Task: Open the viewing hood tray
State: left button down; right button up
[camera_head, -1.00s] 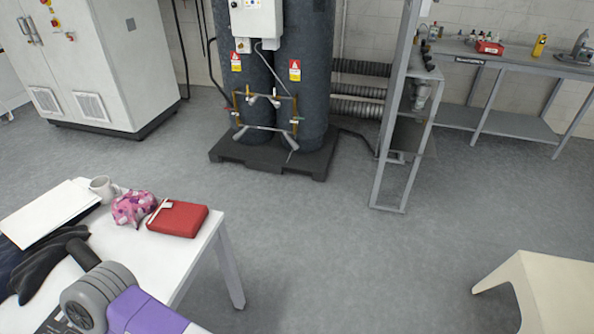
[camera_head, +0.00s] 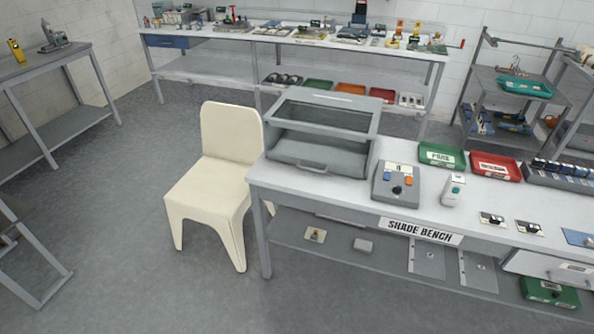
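The viewing hood (camera_head: 325,128) is a grey box with a sloped framed top. It stands on the left end of the bench labelled "SHADE BENCH" (camera_head: 419,232). Its front is open, and the hood tray (camera_head: 316,158) shows low inside it, with a small handle (camera_head: 313,168) at its front edge. I cannot tell whether the tray is pulled out at all. Neither of my grippers shows in the head view now.
A cream chair (camera_head: 222,180) stands directly left of the bench. A grey control box (camera_head: 397,184), a green tray (camera_head: 442,155) and a red tray (camera_head: 495,167) sit right of the hood. The floor (camera_head: 120,220) left of the chair is clear.

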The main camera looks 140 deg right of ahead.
aim_at(325, 153)
jog(key=z, duration=5.7)
